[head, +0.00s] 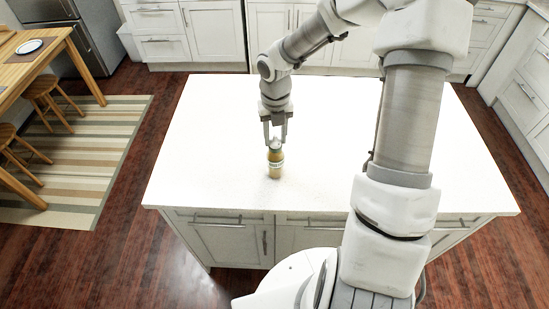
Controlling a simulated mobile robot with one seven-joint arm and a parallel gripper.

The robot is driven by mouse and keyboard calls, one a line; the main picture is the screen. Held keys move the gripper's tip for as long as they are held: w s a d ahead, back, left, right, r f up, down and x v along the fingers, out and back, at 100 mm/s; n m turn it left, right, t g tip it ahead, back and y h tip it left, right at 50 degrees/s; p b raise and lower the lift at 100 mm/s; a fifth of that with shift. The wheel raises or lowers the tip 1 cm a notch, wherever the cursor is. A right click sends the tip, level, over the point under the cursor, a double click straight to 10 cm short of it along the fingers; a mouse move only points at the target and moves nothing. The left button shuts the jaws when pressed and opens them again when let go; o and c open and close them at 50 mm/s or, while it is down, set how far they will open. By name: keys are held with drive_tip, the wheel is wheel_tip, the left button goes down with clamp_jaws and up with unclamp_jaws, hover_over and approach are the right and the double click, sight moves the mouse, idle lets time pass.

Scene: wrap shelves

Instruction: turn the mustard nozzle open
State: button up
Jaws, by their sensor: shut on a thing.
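A small mustard bottle (275,164) stands upright on the white island countertop (215,150), left of the middle and near the front edge. It has a yellowish-brown body with a pale label and a light nozzle (275,144) on top. My gripper (275,146) points straight down from above, with its two fingers on either side of the nozzle, shut on it. The nozzle is small and partly hidden between the fingers, so I cannot tell how far it is turned.
The rest of the countertop is bare. My arm crosses above its right side. White cabinets (200,35) line the back. At left are a wooden table (60,42) with a plate (29,46), stools (45,92) and a striped rug (95,140).

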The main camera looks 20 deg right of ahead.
drive_tip(key=shift+n+p, duration=0.75)
drive_tip(key=shift+n, duration=0.05)
drive_tip(key=shift+r+n+p, duration=0.1)
drive_tip(key=shift+n+p, duration=0.4)
drive_tip(key=shift+p, duration=0.2)
drive_tip(key=shift+n, duration=0.5)
drive_tip(key=shift+n, duration=1)
drive_tip(key=o, duration=0.7)
drive_tip(key=shift+o, duration=0.2)
drive_tip(key=shift+r, duration=3.45)
